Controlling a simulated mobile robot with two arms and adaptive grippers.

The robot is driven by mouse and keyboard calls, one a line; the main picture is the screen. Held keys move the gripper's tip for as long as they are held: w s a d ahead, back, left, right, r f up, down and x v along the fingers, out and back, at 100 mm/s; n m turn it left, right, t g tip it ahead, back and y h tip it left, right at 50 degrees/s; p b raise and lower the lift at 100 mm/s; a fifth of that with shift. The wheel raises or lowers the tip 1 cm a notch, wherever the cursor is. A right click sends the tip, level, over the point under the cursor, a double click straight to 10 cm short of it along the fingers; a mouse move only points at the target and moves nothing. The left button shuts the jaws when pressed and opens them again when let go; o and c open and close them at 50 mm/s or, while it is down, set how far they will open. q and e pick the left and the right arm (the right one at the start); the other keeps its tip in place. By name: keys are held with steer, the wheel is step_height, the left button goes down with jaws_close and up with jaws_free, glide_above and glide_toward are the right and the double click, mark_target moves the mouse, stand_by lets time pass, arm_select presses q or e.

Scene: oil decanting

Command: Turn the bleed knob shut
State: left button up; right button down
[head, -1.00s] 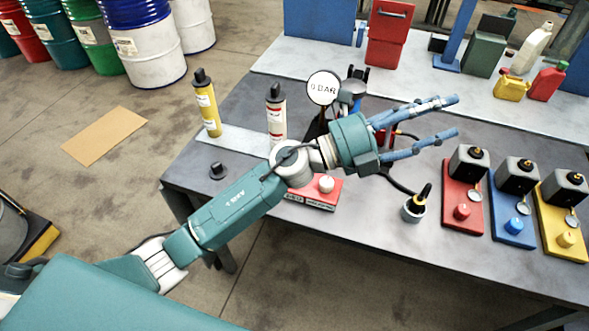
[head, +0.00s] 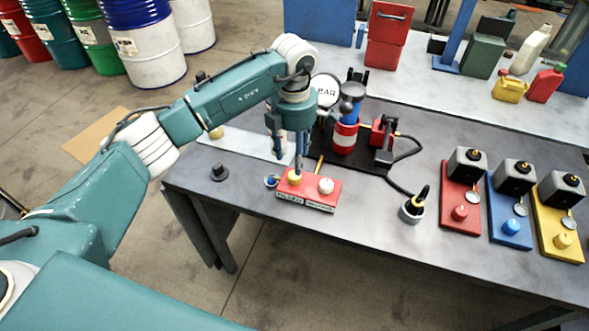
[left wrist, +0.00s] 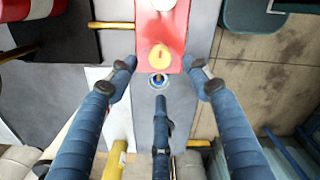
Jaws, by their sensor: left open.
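A red block (head: 300,196) lies near the table's front left edge, with a yellow knob (head: 294,177) and a white knob (head: 326,186) on top. Its front label is too small to read, so I cannot tell which knob is the bleed knob. My left gripper (head: 289,160) points down above the block's yellow-knob end. It is open and its blue fingers are spread. In the left wrist view, the yellow knob (left wrist: 160,58) shows between and slightly beyond the fingertips (left wrist: 160,72), with a small round blue-centred fitting (left wrist: 158,81) beside the block. No finger visibly grips anything.
A gauge (head: 326,88) and a red-and-white cylinder (head: 344,138) stand behind the block. Red (head: 462,222), blue (head: 511,232) and yellow (head: 562,240) stations line the right side. The table front between block and cup is clear.

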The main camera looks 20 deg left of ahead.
mark_target(294, 175)
arm_select(q)
step_height(294, 175, down, 6)
steer(key=shift+r+p, duration=0.1)
steer(key=shift+p, duration=0.75)
steer(key=shift+f, duration=0.75)
steer(key=c, duration=1.2)
